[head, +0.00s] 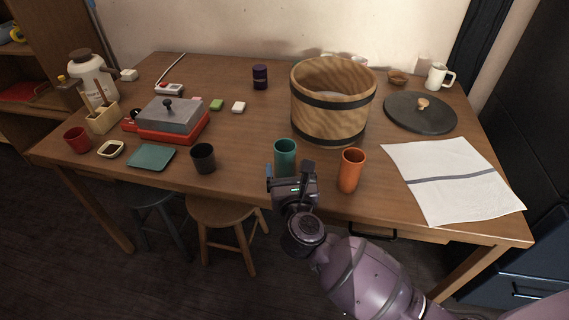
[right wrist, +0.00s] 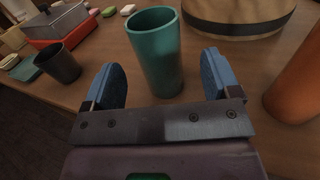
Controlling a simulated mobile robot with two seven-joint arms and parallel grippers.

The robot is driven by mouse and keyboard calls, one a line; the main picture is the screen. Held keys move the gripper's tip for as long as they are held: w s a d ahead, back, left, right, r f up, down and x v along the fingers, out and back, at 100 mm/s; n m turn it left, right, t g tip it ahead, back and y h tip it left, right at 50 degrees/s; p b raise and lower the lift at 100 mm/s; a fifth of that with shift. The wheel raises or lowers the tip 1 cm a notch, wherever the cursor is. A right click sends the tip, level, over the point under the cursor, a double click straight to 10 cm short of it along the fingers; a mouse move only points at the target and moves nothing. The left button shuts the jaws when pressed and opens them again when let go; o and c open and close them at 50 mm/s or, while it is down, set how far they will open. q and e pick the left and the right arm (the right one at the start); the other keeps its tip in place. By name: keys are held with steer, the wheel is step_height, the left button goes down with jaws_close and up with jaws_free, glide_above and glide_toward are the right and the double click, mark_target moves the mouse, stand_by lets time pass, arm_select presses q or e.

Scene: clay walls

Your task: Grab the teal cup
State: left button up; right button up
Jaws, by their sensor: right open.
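The teal cup (head: 286,153) stands upright near the front edge of the wooden table, partly hidden behind my right gripper. My right gripper (head: 289,172) is in front of it with the jaws open. In the right wrist view the teal cup (right wrist: 157,52) stands ahead of and partly between the two blue fingers (right wrist: 165,84), with space visible on both sides. Its base is near the gripper's palm bar in the picture. My left gripper is not in view.
An orange cup (head: 351,170) stands close to the right, and a black cup (head: 203,158) to the left. A large wooden bucket (head: 331,112) stands behind. A white cloth (head: 440,165) lies at right. Stools (head: 228,215) stand below the table's front edge.

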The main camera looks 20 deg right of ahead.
mark_target(286, 165)
steer(key=shift+w+f, duration=0.15)
steer(key=shift+w, duration=0.15)
steer(key=w, duration=0.2)
steer(key=w+b, duration=0.1)
steer(key=shift+d+f, duration=0.3)
steer(key=shift+f, duration=0.1)
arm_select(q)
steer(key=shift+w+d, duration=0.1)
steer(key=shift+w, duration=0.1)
arm_select(e)
steer(key=shift+w+d+r, duration=0.15)
steer(key=shift+w, duration=0.55)
steer(key=c, duration=1.1)
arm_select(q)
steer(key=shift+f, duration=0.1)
arm_select(e)
steer(key=shift+r, duration=0.15)
